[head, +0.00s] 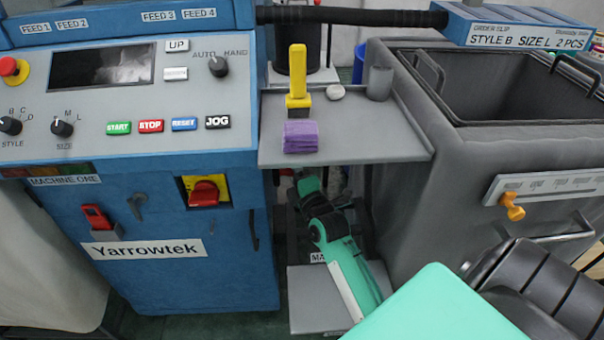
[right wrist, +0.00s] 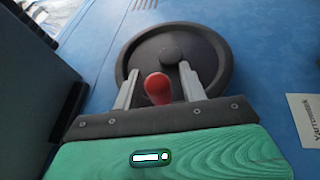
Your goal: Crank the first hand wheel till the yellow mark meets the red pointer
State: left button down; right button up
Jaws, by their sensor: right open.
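In the right wrist view a dark round hand wheel (right wrist: 212,62) with a grey hub is mounted on a blue panel. Its red crank knob (right wrist: 158,89) points toward the camera. My right gripper (right wrist: 158,75) is open, with one finger on each side of the knob and visible space between them. I cannot tell how deep the knob sits between the fingers. The yellow mark and the red pointer are not visible. In the head view the wheel is hidden, and my right arm reaches in under the grey shelf. My left gripper is not in view.
The blue machine (head: 190,270) stands at left, with the grey shelf (head: 375,145) beside it above my arm. A grey bin (head: 425,190) stands close on the right, leaving a narrow gap.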

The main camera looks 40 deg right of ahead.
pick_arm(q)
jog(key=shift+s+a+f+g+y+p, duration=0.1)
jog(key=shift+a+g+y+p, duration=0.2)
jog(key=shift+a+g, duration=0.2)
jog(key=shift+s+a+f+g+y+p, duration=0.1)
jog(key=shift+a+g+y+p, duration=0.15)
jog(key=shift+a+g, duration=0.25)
pick_arm(e)
jog(key=v, duration=1.3)
jog(key=shift+s, duration=0.2)
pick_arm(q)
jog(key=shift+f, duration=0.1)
pick_arm(e)
jog(key=shift+s+f, duration=0.1)
jog(key=shift+f, duration=0.05)
